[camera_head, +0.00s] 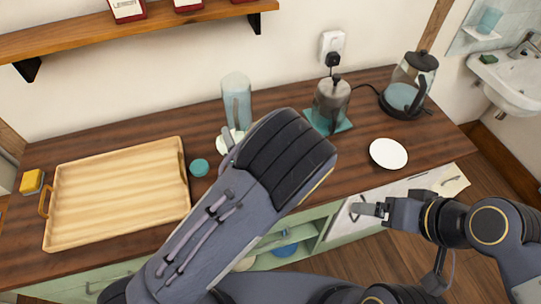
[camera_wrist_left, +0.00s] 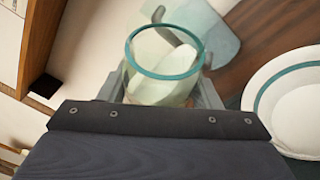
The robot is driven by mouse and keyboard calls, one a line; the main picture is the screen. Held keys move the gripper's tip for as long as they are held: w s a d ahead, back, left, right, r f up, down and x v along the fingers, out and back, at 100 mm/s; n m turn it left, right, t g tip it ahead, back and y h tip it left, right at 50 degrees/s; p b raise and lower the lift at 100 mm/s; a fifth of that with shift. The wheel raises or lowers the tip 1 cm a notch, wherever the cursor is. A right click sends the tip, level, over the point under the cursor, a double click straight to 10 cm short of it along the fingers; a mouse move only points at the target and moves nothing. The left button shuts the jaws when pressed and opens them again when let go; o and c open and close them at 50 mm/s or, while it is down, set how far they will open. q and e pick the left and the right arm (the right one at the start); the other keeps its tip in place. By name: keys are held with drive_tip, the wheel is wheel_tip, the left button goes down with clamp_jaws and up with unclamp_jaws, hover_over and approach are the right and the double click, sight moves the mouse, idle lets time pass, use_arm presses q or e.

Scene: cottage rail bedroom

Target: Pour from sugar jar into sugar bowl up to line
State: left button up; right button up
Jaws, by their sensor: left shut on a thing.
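The sugar jar (camera_wrist_left: 160,90) is clear glass with a teal rim and pale contents, seen through its open top in the left wrist view. My left gripper (camera_wrist_left: 165,92) is shut around it. In the head view my left forearm hides most of this gripper and the jar.
A tall bluish jug (camera_head: 237,98) stands just behind the left gripper. A small teal disc (camera_head: 199,167) lies beside a wooden tray (camera_head: 120,195). A shelf (camera_head: 130,30) is above.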

use_arm(q)
drive_tip(key=shift+r+m, duration=0.4)
drive_tip(key=shift+r, duration=0.05)
drive_tip(key=shift+f+m+t+y+b, duration=0.3)
drive_tip(key=shift+m+t+b, duration=0.25)
drive_tip(key=shift+m, duration=0.25)
drive_tip(key=shift+r, duration=0.2)
drive_tip(key=shift+d+m+p, duration=0.2)
drive_tip(key=shift+m+p, duration=0.1)
drive_tip(key=shift+d+r+m+t+p, duration=0.35)
drive_tip(key=shift+d+m+t+p, duration=0.1)
drive_tip(key=shift+m, duration=0.15)
idle(0.5)
drive_tip(key=shift+s+d+r+m+t+h+p, duration=0.1)
drive_tip(key=shift+r+m+t+h+p, duration=0.1)
drive_tip(key=shift+r+m+t+p, duration=0.35)
drive_tip(key=shift+d+r+m+t+h+p, duration=0.1)
drive_tip(key=shift+m+h+p, duration=0.15)
drive_tip(key=shift+m, duration=0.6)
idle(0.8)
